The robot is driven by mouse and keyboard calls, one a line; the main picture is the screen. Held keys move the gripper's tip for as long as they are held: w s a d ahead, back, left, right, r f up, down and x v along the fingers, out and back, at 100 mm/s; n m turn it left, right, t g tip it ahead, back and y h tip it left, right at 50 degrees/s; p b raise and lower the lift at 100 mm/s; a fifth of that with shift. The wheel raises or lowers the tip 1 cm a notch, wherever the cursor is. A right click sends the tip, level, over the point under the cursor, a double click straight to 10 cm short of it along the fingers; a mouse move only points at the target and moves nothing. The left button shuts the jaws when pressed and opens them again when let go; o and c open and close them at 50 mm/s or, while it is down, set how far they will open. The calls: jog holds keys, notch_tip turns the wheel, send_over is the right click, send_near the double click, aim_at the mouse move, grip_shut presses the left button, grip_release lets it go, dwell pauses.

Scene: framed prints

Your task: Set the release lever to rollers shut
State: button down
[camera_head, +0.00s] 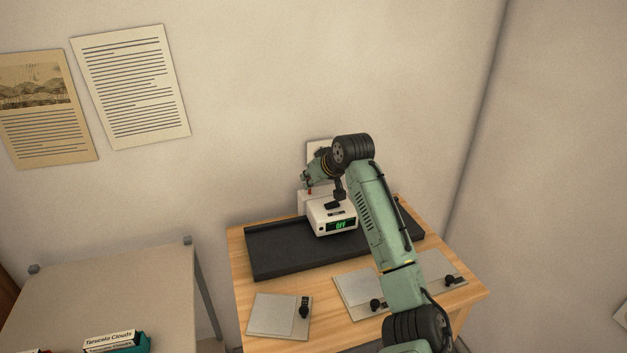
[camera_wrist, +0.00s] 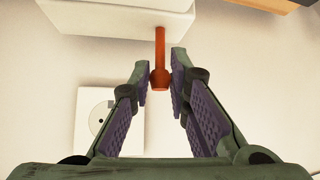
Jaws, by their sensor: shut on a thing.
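In the head view my gripper (camera_head: 312,184) is at the left rear of the white machine (camera_head: 331,217). The machine's green display reads OFF. My arm and gripper hide part of its rear, and the lever is barely visible there.
The machine stands on a black tray (camera_head: 275,262) on a wooden table (camera_head: 240,290). Several grey plates with black knobs lie along the front, including one at left (camera_head: 272,313). A grey table (camera_head: 110,290) holds boxes. A socket (camera_wrist: 97,118) is on the wall.

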jog(key=shift+w+a, duration=0.1)
dwell(0.4)
jog(key=c, duration=1.6)
grip_release()
jog(key=shift+o, duration=0.2)
jog(key=shift+r, duration=0.1)
jog(key=v, duration=1.2)
